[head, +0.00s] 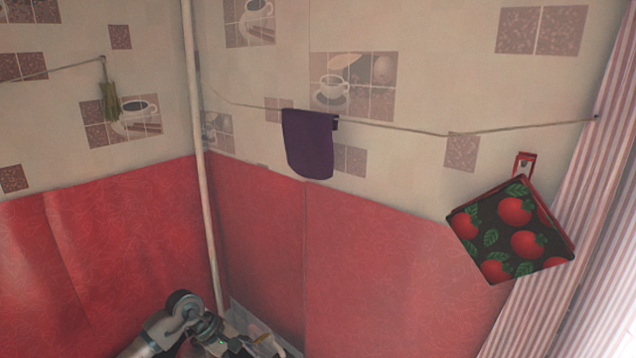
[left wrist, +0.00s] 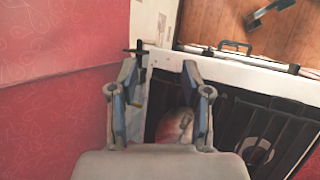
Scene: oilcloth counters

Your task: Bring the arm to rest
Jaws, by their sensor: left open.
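My left arm (head: 178,322) comes in at the bottom of the head view, low near the corner of the red wall. My left gripper (left wrist: 160,78) shows in the left wrist view with its two fingers apart. I see nothing held between them. Beyond the fingers is a stove top with dark grates (left wrist: 228,118), and a reddish rounded thing (left wrist: 180,122) shows below, partly hidden by the gripper. My right arm and right gripper are in neither view.
A pipe (head: 200,150) runs down the wall corner beside my left arm. A purple towel (head: 308,145) and a tomato-print potholder (head: 510,235) hang on the wall. The stove's white edge (left wrist: 240,72) borders a wooden floor (left wrist: 215,22). Red wall (left wrist: 50,90) lies close at left.

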